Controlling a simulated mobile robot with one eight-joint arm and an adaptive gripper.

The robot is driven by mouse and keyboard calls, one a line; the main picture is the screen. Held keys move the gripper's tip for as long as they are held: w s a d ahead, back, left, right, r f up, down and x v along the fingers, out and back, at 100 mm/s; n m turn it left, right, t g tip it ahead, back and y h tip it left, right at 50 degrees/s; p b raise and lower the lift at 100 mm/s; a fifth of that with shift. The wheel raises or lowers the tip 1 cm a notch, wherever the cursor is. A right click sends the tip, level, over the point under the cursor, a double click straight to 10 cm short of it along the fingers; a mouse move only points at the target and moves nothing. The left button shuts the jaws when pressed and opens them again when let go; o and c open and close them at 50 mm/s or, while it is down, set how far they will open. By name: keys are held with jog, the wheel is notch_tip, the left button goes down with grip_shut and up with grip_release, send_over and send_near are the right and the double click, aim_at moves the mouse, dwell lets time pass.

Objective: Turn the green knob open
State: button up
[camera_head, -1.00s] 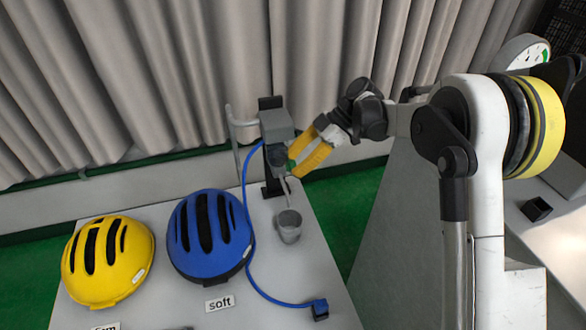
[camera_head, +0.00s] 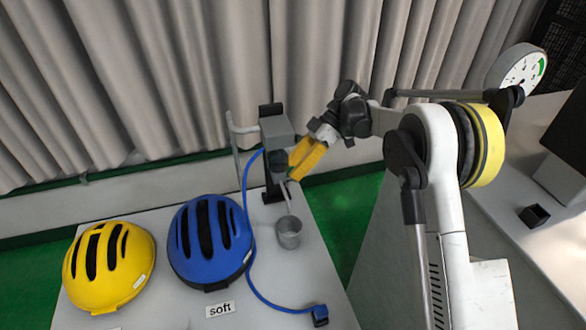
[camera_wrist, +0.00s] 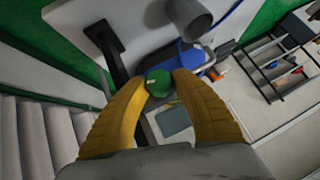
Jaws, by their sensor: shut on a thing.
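The green knob (camera_wrist: 158,83) sits between the two yellow fingers of my gripper (camera_wrist: 163,80) in the wrist view. A pale mark shows on its face. My gripper is shut on the knob, a finger on either side. In the head view my gripper (camera_head: 292,172) reaches down from the right to the grey tap unit (camera_head: 277,128) on its dark post. The knob is hidden there behind the fingers. A grey cup (camera_head: 289,232) stands on the table under the thin spout; it also shows in the wrist view (camera_wrist: 190,15).
A blue helmet (camera_head: 210,240) and a yellow helmet (camera_head: 108,265) lie on the table (camera_head: 275,275) to the left, with a "soft" label (camera_head: 220,309). A blue hose (camera_head: 252,265) runs over the table. A dial gauge (camera_head: 522,70) stands at the upper right.

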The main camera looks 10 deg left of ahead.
jog(key=shift+g, duration=0.3)
jog(key=o, duration=0.9)
